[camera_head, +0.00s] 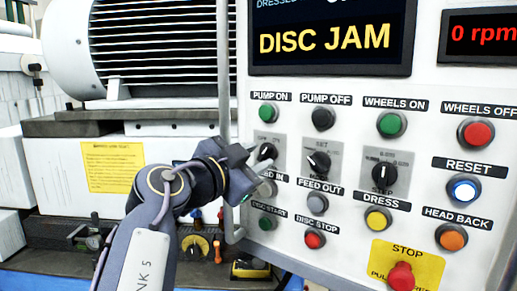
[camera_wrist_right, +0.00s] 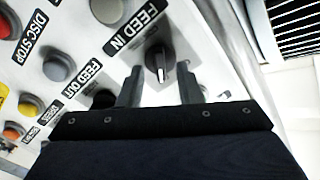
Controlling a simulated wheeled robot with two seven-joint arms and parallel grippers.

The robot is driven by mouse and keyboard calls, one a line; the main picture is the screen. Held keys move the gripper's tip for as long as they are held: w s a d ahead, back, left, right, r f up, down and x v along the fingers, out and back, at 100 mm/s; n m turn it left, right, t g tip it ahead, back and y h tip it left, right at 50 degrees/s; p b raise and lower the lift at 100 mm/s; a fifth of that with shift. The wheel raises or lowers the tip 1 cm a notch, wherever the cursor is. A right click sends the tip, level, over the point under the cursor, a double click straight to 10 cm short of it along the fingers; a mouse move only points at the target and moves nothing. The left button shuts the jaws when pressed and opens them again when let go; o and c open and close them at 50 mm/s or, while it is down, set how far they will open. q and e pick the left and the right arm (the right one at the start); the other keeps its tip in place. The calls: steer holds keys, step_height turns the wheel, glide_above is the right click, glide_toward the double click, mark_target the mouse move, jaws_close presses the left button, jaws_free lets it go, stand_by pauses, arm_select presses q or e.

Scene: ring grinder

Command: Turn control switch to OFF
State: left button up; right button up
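The control switch (camera_head: 266,152) is a black rotary knob on a grey plate at the left of the white control panel, partly hidden by my right gripper (camera_head: 257,170) in the head view. In the wrist view the black knob (camera_wrist_right: 157,64) with a white pointer mark lies just beyond and between the two fingers of the right gripper (camera_wrist_right: 160,84). The fingers are apart, with gaps at the knob's sides, so no grip on it shows. The switch's plate text is mostly covered. My left gripper is not in view.
A vertical grey rail (camera_head: 225,80) runs along the panel's left edge. The screen (camera_head: 330,38) reads DISC JAM.

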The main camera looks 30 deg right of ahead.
steer(key=shift+w+d, duration=0.25)
steer(key=shift+d, duration=0.3)
jaws_close()
